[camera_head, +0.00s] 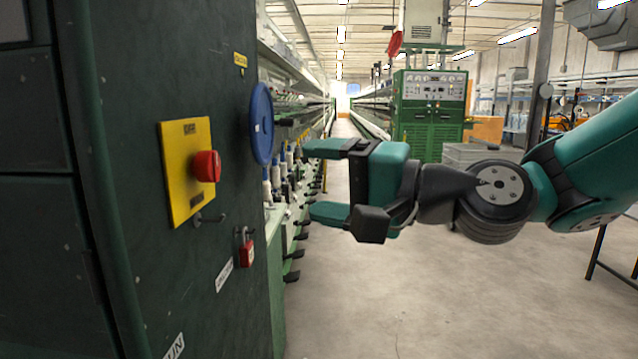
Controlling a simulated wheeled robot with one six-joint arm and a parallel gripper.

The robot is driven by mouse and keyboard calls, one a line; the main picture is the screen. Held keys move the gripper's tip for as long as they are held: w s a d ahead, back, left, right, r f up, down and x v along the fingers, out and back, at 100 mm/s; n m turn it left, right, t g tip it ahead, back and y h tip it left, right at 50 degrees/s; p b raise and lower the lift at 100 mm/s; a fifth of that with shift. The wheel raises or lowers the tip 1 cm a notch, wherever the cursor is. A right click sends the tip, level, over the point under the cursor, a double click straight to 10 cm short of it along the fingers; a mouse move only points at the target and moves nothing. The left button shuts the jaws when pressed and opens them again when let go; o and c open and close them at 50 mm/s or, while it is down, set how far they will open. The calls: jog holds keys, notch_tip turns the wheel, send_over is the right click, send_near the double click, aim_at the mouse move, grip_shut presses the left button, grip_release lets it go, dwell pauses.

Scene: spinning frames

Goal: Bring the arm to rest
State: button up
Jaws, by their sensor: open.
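My gripper (318,181) is in the middle of the head view, with its two teal fingers spread apart and pointing left. It is open, and nothing shows between the fingers. My arm reaches in from the right edge, roughly level. The fingertips appear just right of a blue round handwheel (262,124) on the side of a dark green cabinet (110,200). I cannot tell the exact gap between them.
Spindles and bobbins (283,170) line the machine behind my gripper. A green control cabinet (430,110) stands further back. The floor (420,300) below my arm is clear.

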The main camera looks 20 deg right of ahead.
jog(key=s+a+f+n+g+h+p, duration=0.3)
jog(key=s+f+n+g+p, duration=0.1)
jog(key=s+n+g+p, duration=0.3)
jog(key=s+d+f+n+g+h+p, duration=0.2)
jog(key=s+d+n+g+h, duration=0.3)
jog(key=s, duration=0.4)
jog(key=shift+n+h+p, duration=0.6)
